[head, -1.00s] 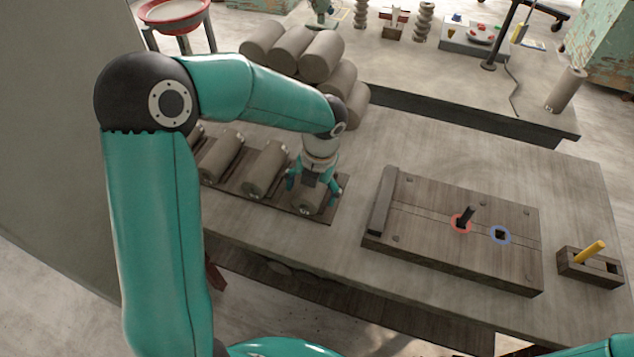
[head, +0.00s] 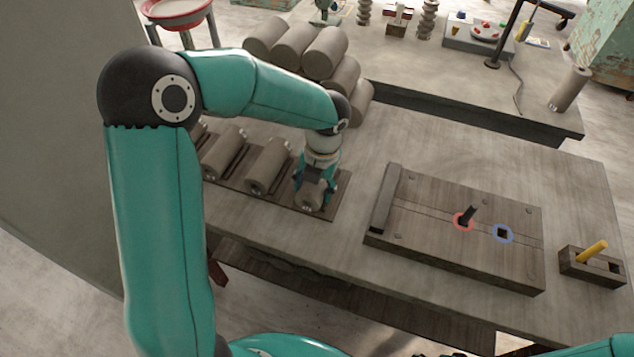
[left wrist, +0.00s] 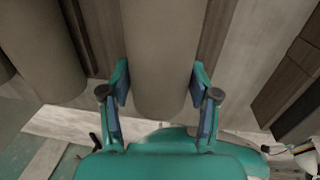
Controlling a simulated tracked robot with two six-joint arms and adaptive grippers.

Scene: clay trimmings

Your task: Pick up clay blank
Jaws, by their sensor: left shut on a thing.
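A grey-brown cylindrical clay blank (head: 309,197) lies at the right end of a dark wooden rack (head: 335,203) on the table. My left gripper (head: 316,184) reaches down over this blank, its teal fingers shut on its sides. In the left wrist view the blank (left wrist: 158,60) runs between the two blue-padded fingers (left wrist: 160,95). The blank still appears to be at rack level. Two similar blanks (head: 267,167) (head: 223,153) lie in the rack to the left. Of my right arm only a teal bit shows at the lower right edge; its gripper is out of view.
Stacked clay cylinders (head: 325,52) rise behind my left gripper.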

